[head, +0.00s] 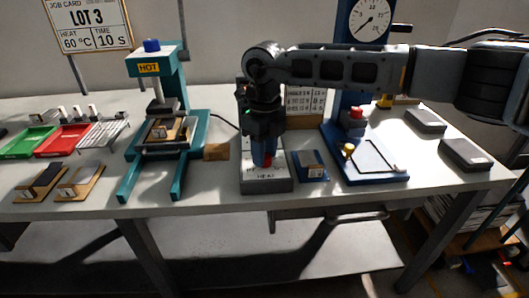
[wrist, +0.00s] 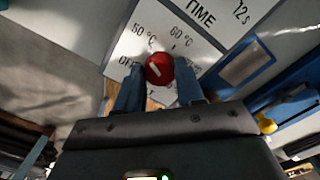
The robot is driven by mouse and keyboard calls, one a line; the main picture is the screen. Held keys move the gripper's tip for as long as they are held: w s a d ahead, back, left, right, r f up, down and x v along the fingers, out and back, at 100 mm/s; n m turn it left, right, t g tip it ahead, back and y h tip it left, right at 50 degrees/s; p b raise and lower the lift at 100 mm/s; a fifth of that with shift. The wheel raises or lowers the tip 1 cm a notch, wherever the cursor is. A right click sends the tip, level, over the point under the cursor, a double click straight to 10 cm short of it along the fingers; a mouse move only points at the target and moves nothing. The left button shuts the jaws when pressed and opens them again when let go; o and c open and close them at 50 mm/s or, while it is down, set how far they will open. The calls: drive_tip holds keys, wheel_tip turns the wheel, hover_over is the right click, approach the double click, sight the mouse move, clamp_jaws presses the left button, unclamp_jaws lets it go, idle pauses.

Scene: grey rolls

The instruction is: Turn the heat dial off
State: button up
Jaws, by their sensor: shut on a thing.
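The red heat dial (wrist: 159,66) sits on a white panel (wrist: 190,25) marked OFF, 50 °C and 60 °C, with a TIME part beside it. A short white mark shows on the dial's face, slanting on its left half; I cannot tell for certain which marking it points at. My gripper (wrist: 159,82) has one blue finger on each side of the dial and is shut on it. In the head view my gripper (head: 263,150) points down over the grey heat control box (head: 267,186), and a bit of red shows between the fingers.
The teal press (head: 184,125) with a HOT sign stands left of the control box. A small blue block (head: 310,166) and the blue dial-gauge stand (head: 365,172) are close on the right. A job card (head: 90,25) reads 60 °C, 10 s.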

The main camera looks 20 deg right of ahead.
drive_tip(key=n+b, duration=0.1)
drive_tip(key=n, duration=0.4)
drive_tip(key=shift+n, duration=0.3)
drive_tip(key=n, duration=0.5)
drive_tip(key=shift+b, duration=0.4)
drive_tip(key=o, duration=1)
drive_tip(key=shift+o, duration=0.2)
drive_tip(key=shift+r, duration=0.15)
wheel_tip(320, 180, up, 8)
drive_tip(key=shift+f, duration=0.2)
